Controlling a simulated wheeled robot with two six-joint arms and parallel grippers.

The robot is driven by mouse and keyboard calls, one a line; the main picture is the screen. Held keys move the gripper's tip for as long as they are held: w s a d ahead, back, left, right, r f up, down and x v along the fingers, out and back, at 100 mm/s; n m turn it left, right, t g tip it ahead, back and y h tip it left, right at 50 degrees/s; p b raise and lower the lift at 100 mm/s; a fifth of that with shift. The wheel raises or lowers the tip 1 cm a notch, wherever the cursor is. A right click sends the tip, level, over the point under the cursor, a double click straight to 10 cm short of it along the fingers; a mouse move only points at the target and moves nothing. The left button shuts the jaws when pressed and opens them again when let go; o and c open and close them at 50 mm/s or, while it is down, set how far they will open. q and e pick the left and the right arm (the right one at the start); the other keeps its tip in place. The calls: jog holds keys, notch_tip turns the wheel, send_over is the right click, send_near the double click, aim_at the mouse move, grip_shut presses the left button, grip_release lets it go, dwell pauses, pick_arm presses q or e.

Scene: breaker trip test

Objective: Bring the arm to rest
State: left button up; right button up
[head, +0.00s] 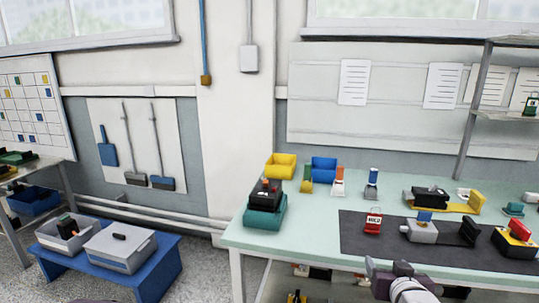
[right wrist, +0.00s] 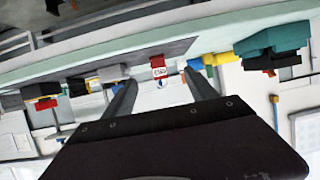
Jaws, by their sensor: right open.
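My right gripper (head: 388,270) shows at the bottom of the head view, at the front edge of the workbench (head: 310,230). In the right wrist view its two fingers (right wrist: 163,88) stand apart with nothing held between them. A red tag with a white label (head: 373,221) stands on the dark mat (head: 355,240), beyond the gripper and apart from it. This tag also shows between the fingers in the right wrist view (right wrist: 158,68), where the scene appears upside down. My left gripper is not in view.
On the mat are a grey device with a blue top (head: 422,230) and a yellow-and-black block with a red top (head: 515,240). A teal-based black box (head: 265,205) stands at the bench's left end. A blue low table (head: 150,275) holds grey bins. Floor between is clear.

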jog(key=s+a+f+n+g+y, duration=0.2)
jog(key=a+f+g, duration=0.2)
jog(key=a+f, duration=0.55)
jog(key=s+a+f+g+y, duration=0.1)
jog(key=s+f+g, duration=0.75)
jog(key=s, duration=0.55)
pick_arm(q)
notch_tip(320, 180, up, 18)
jog(key=p, duration=1.8)
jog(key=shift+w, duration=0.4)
pick_arm(e)
notch_tip(320, 180, up, 17)
jog(key=shift+a+r, duration=0.15)
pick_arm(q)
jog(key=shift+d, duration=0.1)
pick_arm(e)
jog(key=shift+s+t, duration=0.15)
jog(key=shift+t, duration=0.1)
